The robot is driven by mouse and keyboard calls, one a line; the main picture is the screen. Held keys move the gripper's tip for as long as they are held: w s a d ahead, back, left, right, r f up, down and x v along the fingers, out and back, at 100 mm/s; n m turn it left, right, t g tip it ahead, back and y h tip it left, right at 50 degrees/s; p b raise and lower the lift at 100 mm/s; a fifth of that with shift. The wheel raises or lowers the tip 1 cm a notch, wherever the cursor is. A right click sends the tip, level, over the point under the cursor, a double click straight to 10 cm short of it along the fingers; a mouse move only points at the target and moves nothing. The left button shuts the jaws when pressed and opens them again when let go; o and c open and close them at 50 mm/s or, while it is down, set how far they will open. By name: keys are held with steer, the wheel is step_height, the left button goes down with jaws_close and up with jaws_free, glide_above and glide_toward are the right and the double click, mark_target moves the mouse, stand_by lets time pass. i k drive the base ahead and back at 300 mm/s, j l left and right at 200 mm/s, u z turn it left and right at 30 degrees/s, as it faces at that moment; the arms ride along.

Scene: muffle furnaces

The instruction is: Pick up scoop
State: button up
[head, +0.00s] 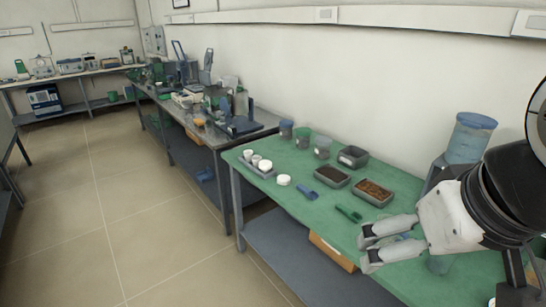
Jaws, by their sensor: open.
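A blue scoop-like tool (308,197) lies on the green table top, in front of the grey trays. A green scoop-like tool (348,213) lies to its right, nearer to my gripper. Both are small in the picture, so I cannot tell their exact shape. My gripper (366,247) is at the right, open and empty, its two pale fingers pointing left. In the picture it is just below and right of the green tool, touching neither tool. A bit of blue shows behind the gripper and is mostly hidden.
The green table (270,185) also holds a tray of dark material (333,176), a tray of brown material (372,192), an empty grey tray (352,156), several cups, and white containers in a rack (257,164). A tall blue-lidded container (470,138) stands beside my arm. Open floor lies left.

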mark_target(313, 196)
steer(key=z, duration=1.8)
steer(key=u, duration=1.8)
steer(key=i+j, duration=0.6)
steer(key=i, duration=0.15)
steer(key=i+j+z, duration=0.1)
steer(key=i+j, duration=0.55)
steer(key=i, duration=0.05)
